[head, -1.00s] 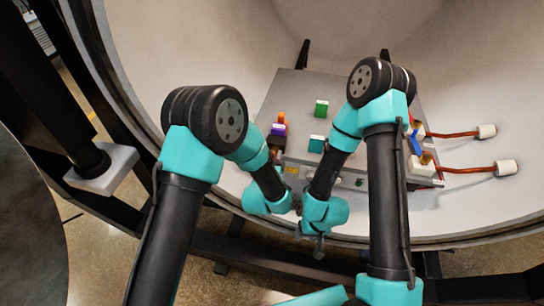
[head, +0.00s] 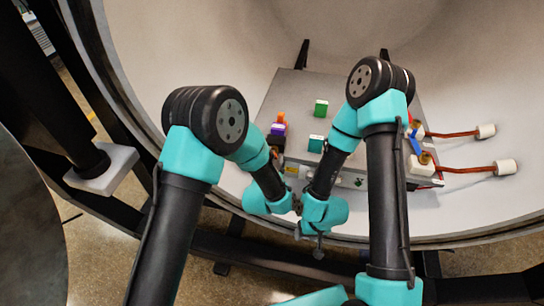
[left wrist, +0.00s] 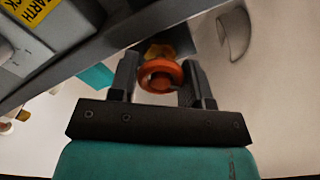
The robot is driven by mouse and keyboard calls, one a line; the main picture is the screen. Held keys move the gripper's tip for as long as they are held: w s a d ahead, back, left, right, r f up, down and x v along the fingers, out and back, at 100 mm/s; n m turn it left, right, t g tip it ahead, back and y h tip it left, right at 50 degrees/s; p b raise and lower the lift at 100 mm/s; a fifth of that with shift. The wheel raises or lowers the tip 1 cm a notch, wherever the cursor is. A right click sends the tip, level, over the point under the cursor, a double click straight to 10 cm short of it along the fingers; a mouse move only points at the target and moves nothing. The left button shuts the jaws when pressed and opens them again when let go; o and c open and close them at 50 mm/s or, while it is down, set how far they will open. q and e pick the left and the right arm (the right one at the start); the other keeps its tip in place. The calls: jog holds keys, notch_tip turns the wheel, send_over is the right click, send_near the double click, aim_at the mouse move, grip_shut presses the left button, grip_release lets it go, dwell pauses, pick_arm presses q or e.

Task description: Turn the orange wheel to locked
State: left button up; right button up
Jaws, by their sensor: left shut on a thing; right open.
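The orange wheel (left wrist: 160,74) shows in the left wrist view, on a brass-coloured fitting at the front side of the grey unit (left wrist: 90,35). My left gripper (left wrist: 161,84) is shut on the wheel, with one dark finger on each side of its rim. In the head view the wheel is hidden behind my arms, and my left gripper (head: 297,205) is mostly hidden at the unit's front edge. My right gripper (head: 318,249) hangs lower, in front of the chamber rim. It is open, with nothing seen in it. I cannot read the wheel's marking.
The grey unit (head: 285,95) stands inside the round pale chamber. Two red cables with white ends (head: 504,167) lie at right. The chamber rim (head: 460,241) runs below.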

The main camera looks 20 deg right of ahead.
pick_arm(q)
jog(key=m, duration=0.4)
jog(key=shift+m, duration=0.3)
jog(key=shift+f+m, duration=0.1)
jog(key=shift+m, duration=1.9)
jog(key=o, duration=0.9)
jog(key=shift+o, duration=0.2)
jog(key=shift+s, duration=0.15)
jog(key=v, duration=1.7)
